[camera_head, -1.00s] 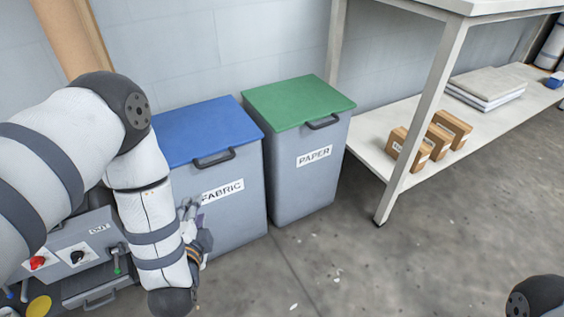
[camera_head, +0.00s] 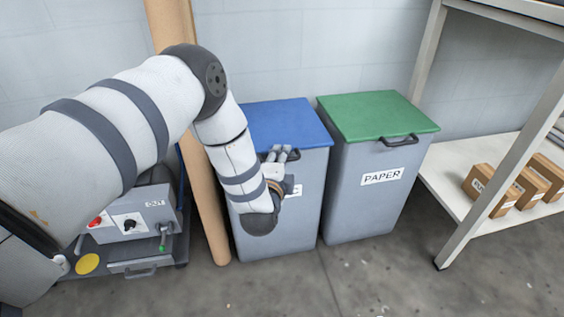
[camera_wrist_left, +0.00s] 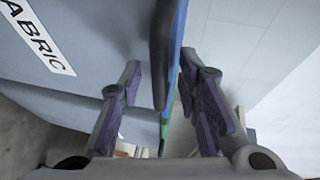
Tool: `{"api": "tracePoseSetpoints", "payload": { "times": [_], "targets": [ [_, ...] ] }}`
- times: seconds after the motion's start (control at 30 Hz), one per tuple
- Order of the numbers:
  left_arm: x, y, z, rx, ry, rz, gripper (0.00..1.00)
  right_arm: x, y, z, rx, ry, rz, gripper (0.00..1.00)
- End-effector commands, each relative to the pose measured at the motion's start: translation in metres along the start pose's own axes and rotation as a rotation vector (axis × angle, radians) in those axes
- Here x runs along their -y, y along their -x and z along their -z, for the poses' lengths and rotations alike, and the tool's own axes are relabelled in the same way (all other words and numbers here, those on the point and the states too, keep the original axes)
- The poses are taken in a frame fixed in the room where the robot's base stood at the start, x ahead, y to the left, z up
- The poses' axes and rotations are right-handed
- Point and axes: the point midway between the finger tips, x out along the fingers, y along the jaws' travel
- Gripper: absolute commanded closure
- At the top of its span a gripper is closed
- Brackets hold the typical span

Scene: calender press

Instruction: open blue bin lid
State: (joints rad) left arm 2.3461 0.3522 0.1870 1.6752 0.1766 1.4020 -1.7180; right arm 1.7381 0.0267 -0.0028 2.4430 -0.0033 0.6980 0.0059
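The blue lid (camera_head: 286,123) lies closed on the grey fabric bin (camera_head: 307,200), left of the green-lidded bin. My left gripper (camera_head: 281,152) is at the front edge of the lid, at its dark handle, and hides part of the handle and of the label. In the left wrist view my left gripper (camera_wrist_left: 160,66) is open, with one finger on each side of the dark handle (camera_wrist_left: 162,45). The blue lid edge (camera_wrist_left: 178,45) shows just right of the handle. I cannot tell whether the fingers touch the handle. My right gripper is not in view.
The green-lidded paper bin (camera_head: 372,185) stands close on the right. A brown roll (camera_head: 207,210) stands upright on the left, beside a grey control box (camera_head: 135,220). A white shelf (camera_head: 450,180) with boxes is at the right. The floor in front is clear.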

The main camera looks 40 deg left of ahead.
Motion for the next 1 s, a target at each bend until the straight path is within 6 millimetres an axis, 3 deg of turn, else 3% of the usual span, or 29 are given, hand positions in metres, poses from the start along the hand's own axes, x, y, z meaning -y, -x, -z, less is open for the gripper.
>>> {"api": "tracePoseSetpoints", "payload": {
  "times": [0.1, 0.27, 0.5, 0.77, 0.87, 1.0],
  "targets": [
    [0.001, 0.000, 0.000, 0.000, 0.000, 0.000, 0.69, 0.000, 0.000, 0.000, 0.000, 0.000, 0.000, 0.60],
    [0.000, 0.001, 0.000, -0.001, 0.000, -0.001, 1.00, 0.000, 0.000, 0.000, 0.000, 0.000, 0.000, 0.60],
    [-0.001, 0.002, 0.000, -0.001, 0.002, -0.009, 1.00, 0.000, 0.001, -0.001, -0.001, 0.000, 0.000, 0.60],
    [0.015, 0.005, 0.002, -0.004, 0.018, -0.047, 1.00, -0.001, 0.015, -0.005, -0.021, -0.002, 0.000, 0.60],
    [0.029, 0.007, 0.004, -0.004, 0.033, -0.073, 1.00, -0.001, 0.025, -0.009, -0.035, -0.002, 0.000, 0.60],
    [0.061, 0.010, 0.006, -0.006, 0.065, -0.140, 1.00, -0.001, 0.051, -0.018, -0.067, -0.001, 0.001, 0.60]
  ]
}}
